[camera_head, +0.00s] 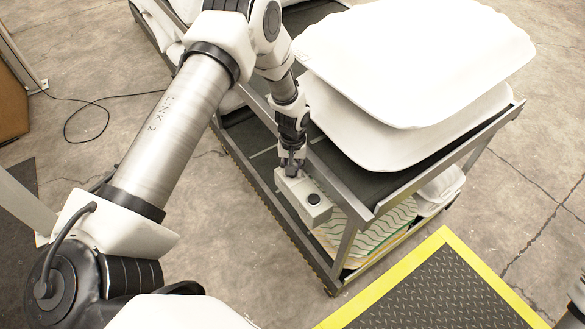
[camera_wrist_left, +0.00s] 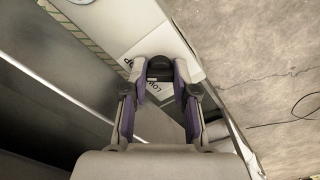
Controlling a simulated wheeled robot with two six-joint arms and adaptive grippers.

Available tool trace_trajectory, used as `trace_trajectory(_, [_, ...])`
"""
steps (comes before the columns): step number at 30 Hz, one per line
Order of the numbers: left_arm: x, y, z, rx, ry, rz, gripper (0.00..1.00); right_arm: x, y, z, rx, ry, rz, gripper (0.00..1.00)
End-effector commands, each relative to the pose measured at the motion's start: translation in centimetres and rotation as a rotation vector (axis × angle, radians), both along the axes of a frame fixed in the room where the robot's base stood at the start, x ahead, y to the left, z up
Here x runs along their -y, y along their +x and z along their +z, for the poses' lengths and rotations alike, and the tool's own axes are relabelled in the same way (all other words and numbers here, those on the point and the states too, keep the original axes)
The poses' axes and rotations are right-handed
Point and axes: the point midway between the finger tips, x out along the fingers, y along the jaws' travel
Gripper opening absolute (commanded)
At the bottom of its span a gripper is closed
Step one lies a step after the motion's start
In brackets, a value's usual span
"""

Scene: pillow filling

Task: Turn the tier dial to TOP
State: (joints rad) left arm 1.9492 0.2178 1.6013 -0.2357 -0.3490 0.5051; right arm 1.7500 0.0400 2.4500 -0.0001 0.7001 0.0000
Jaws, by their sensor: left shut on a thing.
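A pale grey box (camera_head: 318,213) is fixed at the cart's side, with a round black button or knob (camera_head: 313,198) on its top face. My left gripper (camera_head: 291,168) reaches down to the far-left end of this box. In the left wrist view, my left gripper (camera_wrist_left: 160,84) is shut on a dark rounded dial (camera_wrist_left: 159,70) between its purple-lined fingers. I cannot read where the dial points. My right gripper is not in view.
A metal cart (camera_head: 345,225) carries large white pillows (camera_head: 410,50) on its upper tier, close to the right of my left arm. Patterned and white items lie on its lower shelf. A yellow-edged black mat (camera_head: 450,290) lies on the floor in front. A cable (camera_head: 85,102) lies at left.

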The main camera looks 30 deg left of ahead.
Motion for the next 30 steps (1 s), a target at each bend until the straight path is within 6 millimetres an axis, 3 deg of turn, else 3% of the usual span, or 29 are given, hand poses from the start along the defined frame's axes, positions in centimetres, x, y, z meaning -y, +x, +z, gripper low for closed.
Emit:
trace_trajectory(15, [0.0,0.1,0.1,0.002,0.000,-0.022,0.00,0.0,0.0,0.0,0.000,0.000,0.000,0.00])
trace_trajectory(16, [0.0,0.1,0.1,0.002,0.000,-0.022,0.38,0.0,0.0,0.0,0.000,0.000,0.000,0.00])
trace_trajectory(18, [0.0,0.1,0.1,0.002,0.000,-0.022,0.54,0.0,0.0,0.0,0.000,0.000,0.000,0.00])
trace_trajectory(26, [0.0,0.0,0.1,0.001,0.000,-0.021,0.54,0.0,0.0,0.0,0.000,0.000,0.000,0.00])
trace_trajectory(30, [0.0,0.1,1.1,0.004,0.000,-0.022,0.54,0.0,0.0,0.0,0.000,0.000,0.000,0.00])
